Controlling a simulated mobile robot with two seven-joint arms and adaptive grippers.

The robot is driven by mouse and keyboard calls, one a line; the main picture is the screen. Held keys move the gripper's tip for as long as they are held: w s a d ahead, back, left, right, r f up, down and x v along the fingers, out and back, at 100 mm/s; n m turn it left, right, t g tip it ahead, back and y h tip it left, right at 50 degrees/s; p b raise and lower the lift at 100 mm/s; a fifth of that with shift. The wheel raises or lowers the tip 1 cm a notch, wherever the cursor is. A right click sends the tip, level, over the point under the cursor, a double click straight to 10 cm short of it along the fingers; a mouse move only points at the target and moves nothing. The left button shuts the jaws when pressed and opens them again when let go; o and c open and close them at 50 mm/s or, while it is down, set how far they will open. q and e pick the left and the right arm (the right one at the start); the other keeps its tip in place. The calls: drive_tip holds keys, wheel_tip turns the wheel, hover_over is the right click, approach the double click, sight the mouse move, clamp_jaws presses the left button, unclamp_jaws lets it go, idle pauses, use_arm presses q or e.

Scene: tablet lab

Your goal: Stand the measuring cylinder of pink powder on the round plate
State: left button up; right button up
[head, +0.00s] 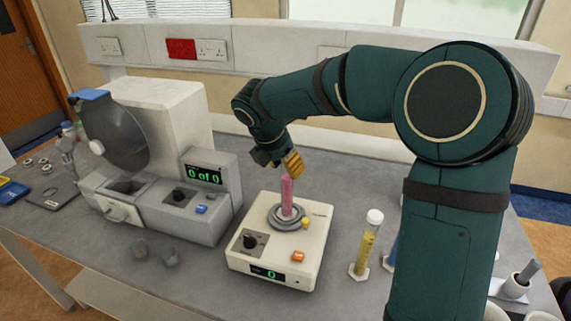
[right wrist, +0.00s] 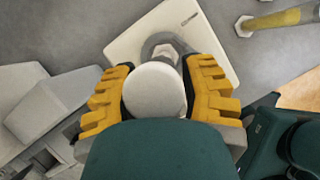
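The measuring cylinder of pink powder (head: 287,196) is upright over the round plate (head: 276,224), a grey disc on top of a cream machine (head: 318,239). I cannot tell whether its base touches the plate. My right gripper (head: 291,163) is at the cylinder's top, pointing down. In the right wrist view its yellow fingers (right wrist: 157,96) close on both sides of the cylinder's round white cap (right wrist: 153,90). The cap hides most of the tube and plate below. My left gripper is not in view.
A cylinder of yellow powder (head: 363,254) with a white cap stands right of the machine. A large grey machine (head: 178,195) with a "0 of 0" display stands to the left. Two small clear vessels (head: 170,258) sit near the front edge. A mortar (head: 514,287) is at far right.

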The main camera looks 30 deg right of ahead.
drive_tip(key=shift+o, duration=0.5)
drive_tip(key=v, duration=1.2)
